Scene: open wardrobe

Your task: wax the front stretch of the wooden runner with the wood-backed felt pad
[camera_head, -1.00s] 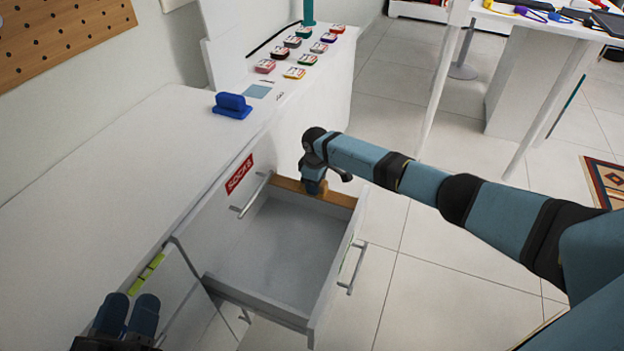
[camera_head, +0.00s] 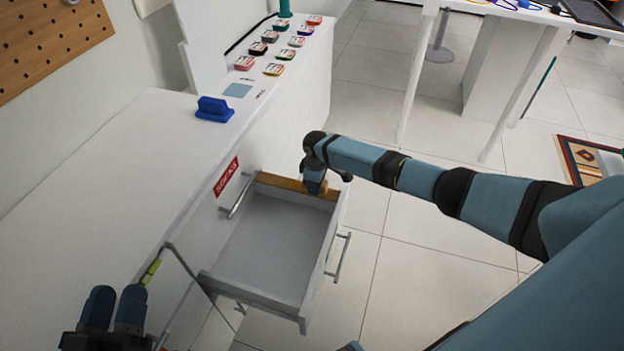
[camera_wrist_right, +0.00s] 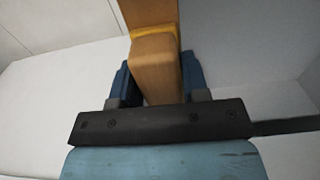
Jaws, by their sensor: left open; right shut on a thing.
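The wooden runner (camera_head: 281,182) is the tan top edge of the open drawer's far side wall. My right gripper (camera_head: 315,187) is over the runner, nearer its right end by the drawer front. In the right wrist view, this gripper (camera_wrist_right: 157,88) is shut on the wood-backed felt pad (camera_wrist_right: 156,68), a tan block with a yellow felt layer at its far end. The felt appears to meet the runner (camera_wrist_right: 148,12); the exact contact is hidden. My left gripper (camera_head: 115,308) is open and empty at the lower left.
The white drawer (camera_head: 262,245) stands open and looks empty. A blue handled block (camera_head: 214,109) sits on the white cabinet top (camera_head: 110,150). Several small coloured tins (camera_head: 270,47) stand farther back. Clear tiled floor lies right of the drawer.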

